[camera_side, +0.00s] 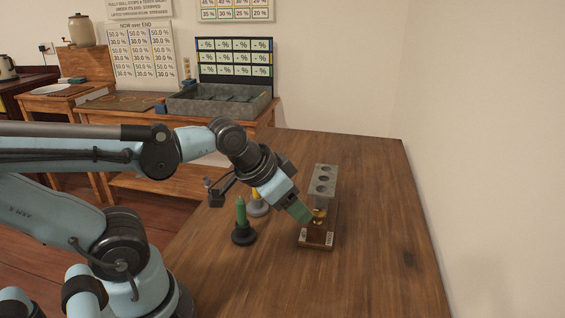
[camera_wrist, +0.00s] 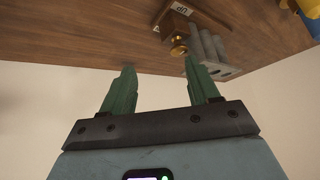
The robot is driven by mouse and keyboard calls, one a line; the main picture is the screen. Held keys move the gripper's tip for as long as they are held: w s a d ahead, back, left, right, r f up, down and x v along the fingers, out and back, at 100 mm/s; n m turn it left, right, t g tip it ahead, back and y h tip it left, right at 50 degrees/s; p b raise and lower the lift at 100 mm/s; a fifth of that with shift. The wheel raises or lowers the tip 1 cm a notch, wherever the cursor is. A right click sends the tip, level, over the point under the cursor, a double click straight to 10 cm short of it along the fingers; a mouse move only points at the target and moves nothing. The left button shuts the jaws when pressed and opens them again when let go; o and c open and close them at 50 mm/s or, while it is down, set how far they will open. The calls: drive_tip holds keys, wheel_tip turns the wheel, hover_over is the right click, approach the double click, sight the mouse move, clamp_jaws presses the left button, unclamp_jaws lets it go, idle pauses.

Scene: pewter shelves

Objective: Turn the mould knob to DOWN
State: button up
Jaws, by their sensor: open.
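The mould is a grey block with round holes in its top (camera_side: 324,181), standing on a dark wooden base (camera_side: 316,239) with small white labels at its front. Its brass knob (camera_side: 319,214) sits low at the front, partly hidden by my gripper. In the wrist view the knob (camera_wrist: 178,47) lies beyond the fingertips, nearer the right finger, beside the grey mould block (camera_wrist: 212,52). A label reading UP (camera_wrist: 181,9) shows on the base. My gripper (camera_side: 303,213) has green fingers, open and empty (camera_wrist: 160,67), close to the knob; contact is unclear.
A green candle (camera_side: 241,213) in a black holder and a yellow candle (camera_side: 255,196) in a grey holder stand left of the mould. The wooden table (camera_side: 375,220) is clear to the right, up to the wall. A grey tray (camera_side: 190,104) sits on a table behind.

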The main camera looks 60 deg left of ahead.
sight(318, 211)
drive_tip(key=w+r+m+g+y, duration=0.1)
drive_tip(key=w+r+m+g, duration=0.1)
drive_tip(key=m, duration=1.3)
drive_tip(key=w+r+m+g+y, duration=0.1)
drive_tip(key=w+r+m, duration=0.2)
drive_tip(key=m, duration=1.1)
drive_tip(key=x, duration=1.1)
drive_tip(key=shift+s+a+f, duration=0.2)
drive_tip(key=shift+s+f, duration=0.05)
drive_tip(key=shift+f, duration=0.1)
drive_tip(key=c, duration=1)
drive_tip(key=shift+c, duration=0.2)
